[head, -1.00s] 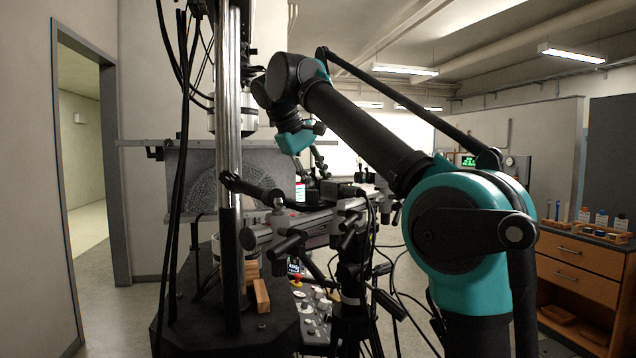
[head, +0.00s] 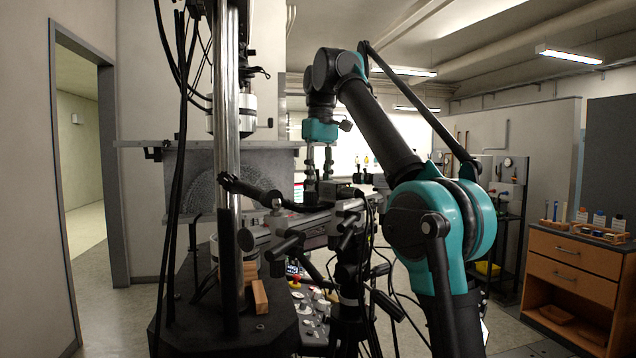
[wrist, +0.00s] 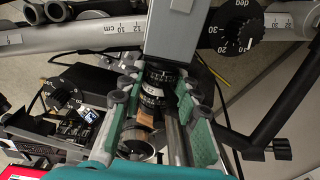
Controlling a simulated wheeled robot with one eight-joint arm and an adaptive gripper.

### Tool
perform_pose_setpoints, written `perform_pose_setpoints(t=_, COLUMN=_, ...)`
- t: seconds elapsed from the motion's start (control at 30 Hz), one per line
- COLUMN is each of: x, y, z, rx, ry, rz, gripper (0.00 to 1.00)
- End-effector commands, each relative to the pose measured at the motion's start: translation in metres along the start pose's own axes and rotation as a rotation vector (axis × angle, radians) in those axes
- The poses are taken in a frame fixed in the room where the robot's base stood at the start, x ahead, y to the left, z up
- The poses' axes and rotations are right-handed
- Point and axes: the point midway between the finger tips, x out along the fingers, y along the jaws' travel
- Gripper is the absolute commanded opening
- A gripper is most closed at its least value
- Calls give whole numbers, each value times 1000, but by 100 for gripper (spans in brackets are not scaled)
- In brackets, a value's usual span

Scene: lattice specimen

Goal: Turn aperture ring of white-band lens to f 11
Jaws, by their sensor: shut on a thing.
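The white-band lens (wrist: 152,98) sits in the middle of the wrist view, a dark barrel with a pale band and small white markings. A grey block covers its far end. My gripper (wrist: 158,84) has its teal-padded fingers on either side of the barrel and is shut on the lens. The ring's f-number setting is too small to read. In the head view my gripper (head: 319,175) points down at the rail assembly; the lens cannot be made out there.
Graduated rails (wrist: 110,25) and a black degree knob (wrist: 238,32) lie close around my gripper. A camera-like box (wrist: 90,82) is at the left. In the head view, a steel column (head: 227,110) and wooden blocks (head: 260,297) stand left; a drawer cabinet (head: 572,280) stands right.

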Motion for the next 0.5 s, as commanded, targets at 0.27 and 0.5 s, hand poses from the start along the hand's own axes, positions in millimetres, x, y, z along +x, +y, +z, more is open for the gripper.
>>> perform_pose_setpoints(t=0.27, x=0, y=0, z=0, rx=-1, ry=0, rz=-14, gripper=5)
perform_pose_setpoints(t=0.5, x=1, y=6, z=0, rx=5, ry=0, rz=-199, gripper=5)
